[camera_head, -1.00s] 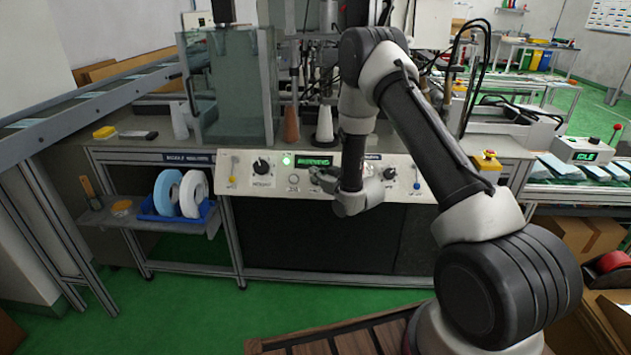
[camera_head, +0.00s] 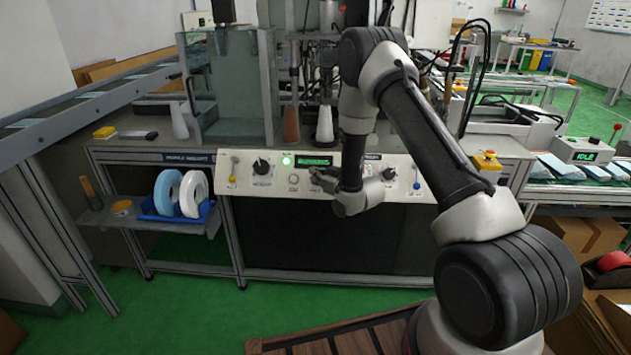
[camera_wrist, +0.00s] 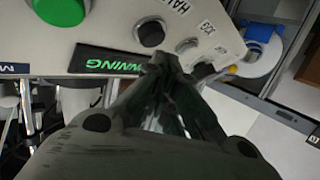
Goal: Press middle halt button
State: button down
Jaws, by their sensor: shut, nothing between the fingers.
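The pale control panel (camera_head: 232,183) runs along the bench front. My gripper (camera_head: 318,178) is shut and empty in front of the panel, just below the display. In the wrist view the shut fingertips (camera_wrist: 165,62) overlap the end of the display (camera_wrist: 100,60). A black round button (camera_wrist: 150,33) shows just beyond them, near a partly cut-off label starting "HA" (camera_wrist: 178,5). I cannot tell whether the fingertips touch the panel.
A black knob (camera_head: 262,166) is on the panel's left part. A yellow box with a red button (camera_head: 487,160) stands on the bench at right. A blue tray (camera_head: 150,213) with tape rolls is on the lower left shelf.

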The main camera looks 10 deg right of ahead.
jog(key=shift+w+f, duration=0.1)
jog(key=shift+w+d+f, duration=0.1)
jog(key=shift+w+f, duration=0.05)
jog(key=shift+w, duration=0.05)
jog(key=shift+w+d+f, duration=0.1)
jog(key=shift+w+f, duration=0.15)
jog(key=shift+w, duration=0.05)
dwell(0.7)
dwell(0.4)
jog(key=shift+s+a+r, duration=0.2)
jog(key=shift+s+r, duration=0.3)
jog(key=shift+s, duration=0.1)
jog(key=s+r, duration=0.1)
jog(key=s, duration=0.1)
jog(key=s+a+r, duration=0.1)
jog(key=r, duration=0.1)
jog(key=shift+s+a+r, duration=0.1)
jog(key=shift+s, duration=0.25)
dwell(0.4)
